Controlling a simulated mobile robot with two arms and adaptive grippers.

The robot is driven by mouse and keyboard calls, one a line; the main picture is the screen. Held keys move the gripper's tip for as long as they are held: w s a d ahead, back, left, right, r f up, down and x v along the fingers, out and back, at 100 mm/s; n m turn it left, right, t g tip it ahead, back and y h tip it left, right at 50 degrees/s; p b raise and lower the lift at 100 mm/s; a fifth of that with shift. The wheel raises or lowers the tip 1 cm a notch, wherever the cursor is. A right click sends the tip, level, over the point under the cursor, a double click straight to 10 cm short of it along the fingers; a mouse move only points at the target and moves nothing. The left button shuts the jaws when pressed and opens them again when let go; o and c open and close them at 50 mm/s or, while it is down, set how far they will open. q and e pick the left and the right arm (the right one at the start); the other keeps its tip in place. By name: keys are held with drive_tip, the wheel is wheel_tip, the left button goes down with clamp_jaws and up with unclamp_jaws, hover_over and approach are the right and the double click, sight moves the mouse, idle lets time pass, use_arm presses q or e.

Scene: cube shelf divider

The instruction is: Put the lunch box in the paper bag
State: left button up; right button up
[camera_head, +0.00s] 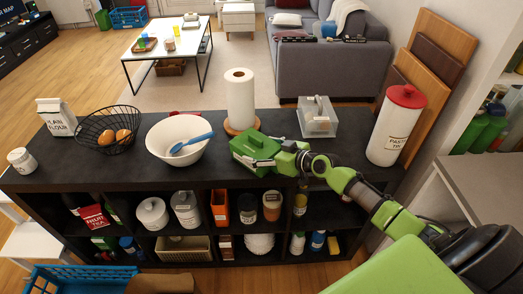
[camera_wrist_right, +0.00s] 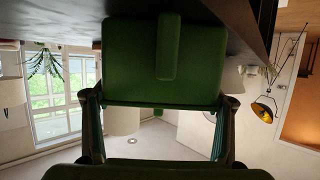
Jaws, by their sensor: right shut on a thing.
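The green lunch box (camera_head: 254,147), with a raised handle bar, is at the middle of the dark shelf top, near its front edge. My right gripper (camera_head: 280,162) is shut on its near right side. In the right wrist view the lunch box (camera_wrist_right: 195,60) fills the upper middle between the two fingers (camera_wrist_right: 160,120). I cannot tell whether it touches the shelf top. A brown item (camera_head: 160,284), possibly the paper bag, shows only partly at the bottom edge. My left gripper is not in view.
A white bowl (camera_head: 163,141) with a blue spoon stands left of the lunch box, and a paper towel roll (camera_head: 239,95) behind it. A clear box (camera_head: 318,118) and white canister (camera_head: 392,135) stand right. A blue crate (camera_head: 75,272) is at bottom left.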

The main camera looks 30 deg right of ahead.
drive_tip(key=shift+f, duration=0.1)
drive_tip(key=o, duration=1.2)
drive_tip(key=shift+r, duration=0.2)
drive_tip(key=shift+s+d, duration=0.1)
drive_tip(key=shift+s, duration=0.2)
drive_tip(key=v, duration=1.1)
drive_tip(key=shift+s+r+b, duration=0.2)
drive_tip(key=shift+b, duration=0.1)
